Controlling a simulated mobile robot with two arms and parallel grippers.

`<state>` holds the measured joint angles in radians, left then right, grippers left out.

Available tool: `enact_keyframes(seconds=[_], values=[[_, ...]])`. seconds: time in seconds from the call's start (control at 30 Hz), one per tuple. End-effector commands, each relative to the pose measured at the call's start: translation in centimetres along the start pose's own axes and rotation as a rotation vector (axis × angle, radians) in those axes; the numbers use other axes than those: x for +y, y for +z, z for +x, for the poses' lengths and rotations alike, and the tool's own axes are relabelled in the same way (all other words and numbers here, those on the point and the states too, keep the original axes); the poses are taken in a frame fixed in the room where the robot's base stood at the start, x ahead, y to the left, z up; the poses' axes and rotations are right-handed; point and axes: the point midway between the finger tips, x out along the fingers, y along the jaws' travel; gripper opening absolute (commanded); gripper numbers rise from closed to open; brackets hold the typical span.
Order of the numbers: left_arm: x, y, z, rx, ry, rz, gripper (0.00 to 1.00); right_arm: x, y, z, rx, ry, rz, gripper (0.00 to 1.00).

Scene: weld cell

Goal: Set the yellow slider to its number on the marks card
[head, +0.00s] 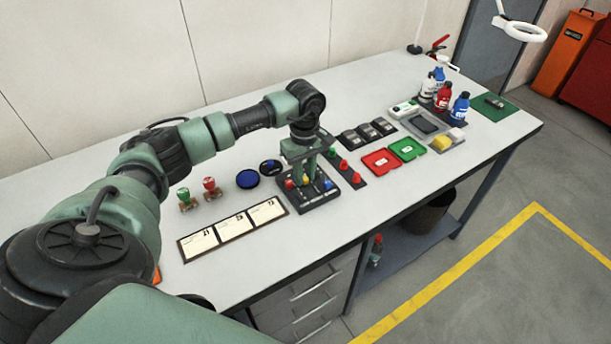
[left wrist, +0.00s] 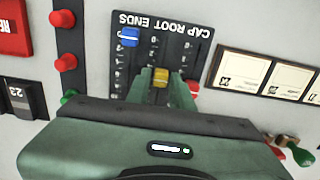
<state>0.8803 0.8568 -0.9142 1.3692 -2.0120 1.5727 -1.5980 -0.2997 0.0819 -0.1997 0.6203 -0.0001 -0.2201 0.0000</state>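The black slider panel (left wrist: 187,50) has white scale lettering and three coloured knobs; it shows upside down in the left wrist view and also in the head view (head: 318,199). The yellow slider knob (left wrist: 161,77) stands in the middle slot, between the blue knob (left wrist: 130,37) and the red knob (left wrist: 193,88). My left gripper (left wrist: 161,82) points down over the panel, its two fingers close against both sides of the yellow knob. It also shows in the head view (head: 305,176). No card is plainly legible as the marks card. My right gripper is out of view.
A framed row of three cream cards (head: 232,232) with small numbers lies left of the panel. A strip of red and green buttons (head: 345,166) is close on its right. Stamps (head: 211,188), a blue disc (head: 248,179), trays and bottles stand further off on the table.

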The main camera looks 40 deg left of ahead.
Motion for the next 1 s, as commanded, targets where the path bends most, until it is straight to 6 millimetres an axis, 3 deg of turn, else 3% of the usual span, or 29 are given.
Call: enact_keyframes(seconds=[0.37,0.8,1.0], values=[[0.0,0.0,-0.3,0.000,0.000,0.001,0.25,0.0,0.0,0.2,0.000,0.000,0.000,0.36],[0.1,0.0,-6.8,0.001,0.002,0.000,0.25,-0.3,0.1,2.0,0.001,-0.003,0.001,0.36],[0.0,0.0,-7.8,0.001,0.001,0.001,0.25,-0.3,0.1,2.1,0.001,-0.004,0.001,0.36]])
